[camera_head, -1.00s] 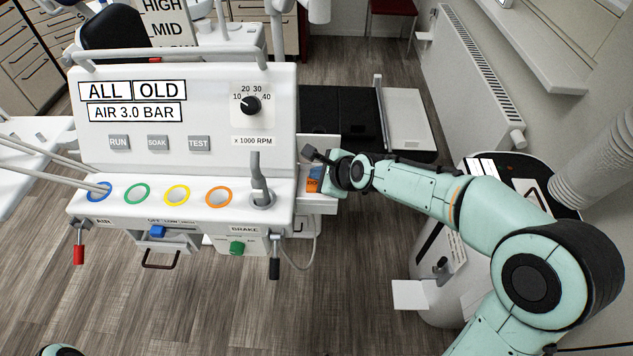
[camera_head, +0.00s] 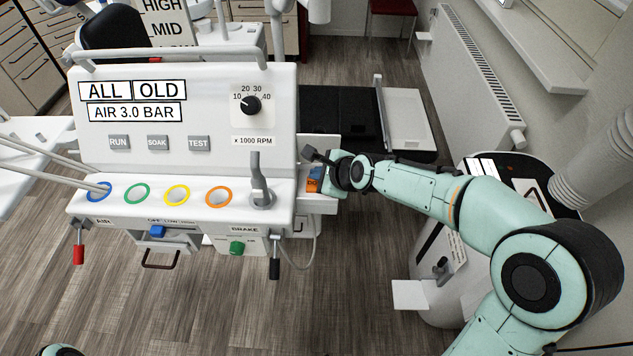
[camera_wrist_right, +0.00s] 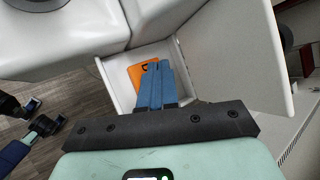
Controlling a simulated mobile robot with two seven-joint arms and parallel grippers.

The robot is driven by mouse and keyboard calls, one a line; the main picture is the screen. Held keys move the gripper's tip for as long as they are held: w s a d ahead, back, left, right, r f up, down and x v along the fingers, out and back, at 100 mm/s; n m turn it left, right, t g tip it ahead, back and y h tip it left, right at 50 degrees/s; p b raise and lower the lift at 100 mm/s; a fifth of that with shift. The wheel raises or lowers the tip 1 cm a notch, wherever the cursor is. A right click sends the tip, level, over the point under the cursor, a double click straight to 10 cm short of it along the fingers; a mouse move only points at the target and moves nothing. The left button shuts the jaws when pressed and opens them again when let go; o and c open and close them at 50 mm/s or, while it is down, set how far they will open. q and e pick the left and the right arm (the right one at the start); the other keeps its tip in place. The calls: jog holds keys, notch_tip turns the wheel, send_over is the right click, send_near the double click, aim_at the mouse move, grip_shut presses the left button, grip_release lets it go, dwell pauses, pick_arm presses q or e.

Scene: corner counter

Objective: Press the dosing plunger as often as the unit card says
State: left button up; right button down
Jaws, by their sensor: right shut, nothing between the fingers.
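My right gripper (camera_head: 318,174) is over the small tray at the right side of the white dental unit (camera_head: 190,90). In the right wrist view its blue fingers (camera_wrist_right: 156,85) are shut together, with nothing between them, beside and partly over an orange piece (camera_wrist_right: 140,72) with a dark mark. The orange piece also shows in the head view (camera_head: 313,185); I cannot tell whether the fingers touch it. I cannot make out which part is the dosing plunger. A label (camera_head: 134,112) on the unit reads "AIR 3.0 BAR", below "ALL" and "OLD". Only a mint part of my left arm shows at the bottom left.
The white tray (camera_wrist_right: 118,82) has raised walls close around my fingers. A grey lever (camera_head: 259,185) stands left of it. The panel has a dial (camera_head: 250,105) and RUN, SOAK and TEST buttons. Dark pieces with blue parts show at the wrist view's lower left, unclear what.

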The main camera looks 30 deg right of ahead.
pick_arm(q)
jog(key=shift+f, duration=0.1)
pick_arm(e)
jog(key=shift+f, duration=0.4)
pick_arm(q)
jog(key=shift+s+f+b, duration=0.15)
jog(key=shift+f+b, duration=0.25)
jog(key=shift+b, duration=0.05)
pick_arm(e)
jog(key=shift+f, duration=0.65)
pick_arm(q)
jog(key=shift+r, duration=0.15)
pick_arm(e)
jog(key=shift+r, duration=0.1)
pick_arm(q)
jog(key=shift+w+r+p, duration=0.2)
jog(key=shift+r+p, duration=0.3)
jog(key=shift+p, duration=0.05)
jog(key=shift+w+r+p, duration=0.2)
jog(key=shift+r+p, duration=0.3)
pick_arm(e)
jog(key=shift+r, duration=0.95)
